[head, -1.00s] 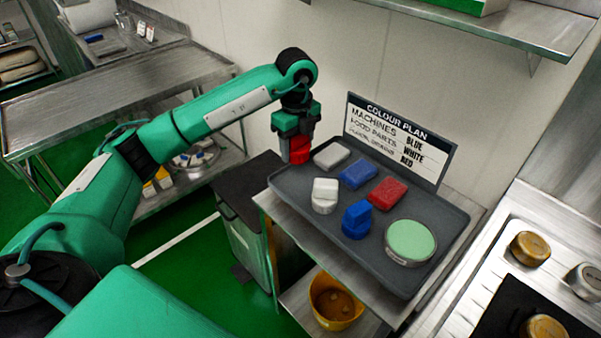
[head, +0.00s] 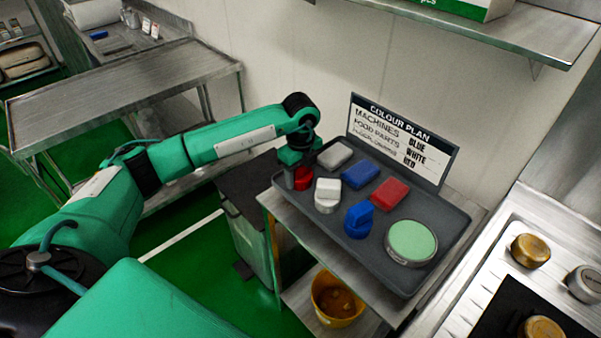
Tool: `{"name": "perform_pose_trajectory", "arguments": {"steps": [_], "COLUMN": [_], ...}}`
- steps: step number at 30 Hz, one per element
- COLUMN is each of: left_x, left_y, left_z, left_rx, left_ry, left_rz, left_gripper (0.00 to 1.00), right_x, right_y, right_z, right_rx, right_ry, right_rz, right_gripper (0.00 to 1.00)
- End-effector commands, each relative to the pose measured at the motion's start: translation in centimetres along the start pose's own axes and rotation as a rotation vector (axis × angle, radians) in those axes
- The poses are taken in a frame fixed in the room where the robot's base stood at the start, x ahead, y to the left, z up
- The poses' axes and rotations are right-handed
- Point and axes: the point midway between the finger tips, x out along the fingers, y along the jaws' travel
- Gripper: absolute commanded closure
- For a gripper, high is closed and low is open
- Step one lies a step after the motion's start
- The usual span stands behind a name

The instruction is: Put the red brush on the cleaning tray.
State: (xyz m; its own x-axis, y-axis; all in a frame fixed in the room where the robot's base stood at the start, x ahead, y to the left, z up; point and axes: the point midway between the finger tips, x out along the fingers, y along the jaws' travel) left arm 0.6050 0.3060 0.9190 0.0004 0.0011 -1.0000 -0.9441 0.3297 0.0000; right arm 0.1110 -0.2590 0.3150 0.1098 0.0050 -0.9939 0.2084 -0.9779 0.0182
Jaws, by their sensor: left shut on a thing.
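The red brush (head: 303,178) is held in my left gripper (head: 298,179), at the left corner of the dark grey cleaning tray (head: 330,221). The brush is low, at the tray's surface. The gripper partly hides it, and I cannot tell whether its underside touches the tray. My left gripper is shut on the brush, with the arm reaching in from the left. My right gripper is not in view.
The tray also holds a white brush (head: 327,194), a blue brush (head: 358,220), grey, blue (head: 360,174) and red (head: 390,194) blocks, and a round green pad (head: 411,241). A colour plan sign (head: 403,140) stands at its back edge. A bin (head: 250,240) stands left of it.

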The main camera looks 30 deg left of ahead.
Motion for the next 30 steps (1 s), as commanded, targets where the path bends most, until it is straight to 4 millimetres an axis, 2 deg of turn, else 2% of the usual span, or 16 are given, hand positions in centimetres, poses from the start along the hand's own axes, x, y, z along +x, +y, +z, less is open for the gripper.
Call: {"name": "perform_pose_trajectory", "arguments": {"steps": [2, 3, 5, 6, 11, 17, 23, 30], "left_x": [0.4, 0.2, 0.2, 0.2, 0.2, -0.4, -3.8, -8.9], "left_y": [0.0, 0.0, 0.0, 0.0, 0.0, 0.0, -0.1, -0.1], "left_z": [0.0, 0.0, 0.0, 0.0, 0.0, 0.0, 0.0, 0.0], "left_rx": [0.0, 0.0, 0.0, 0.0, 0.0, 0.0, 0.001, 0.0], "left_ry": [0.0, 0.0, 0.0, 0.0, 0.0, 0.0, 0.0, 0.0], "left_rz": [0.0, 0.0, 0.0, 0.0, 0.0, -0.001, -0.004, -0.004], "left_gripper": [0.71, 0.36, 0.25, 0.23, 0.23, 0.23, 0.23, 0.23], "right_x": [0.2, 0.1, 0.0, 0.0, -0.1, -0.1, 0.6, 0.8], "right_y": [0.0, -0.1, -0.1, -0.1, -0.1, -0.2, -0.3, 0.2], "right_z": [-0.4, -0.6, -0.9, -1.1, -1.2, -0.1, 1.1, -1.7], "right_rx": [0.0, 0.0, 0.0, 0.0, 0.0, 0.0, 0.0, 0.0], "right_ry": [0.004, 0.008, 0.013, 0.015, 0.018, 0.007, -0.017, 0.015], "right_rz": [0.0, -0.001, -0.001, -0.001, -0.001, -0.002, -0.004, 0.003], "right_gripper": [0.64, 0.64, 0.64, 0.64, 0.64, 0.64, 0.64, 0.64]}}
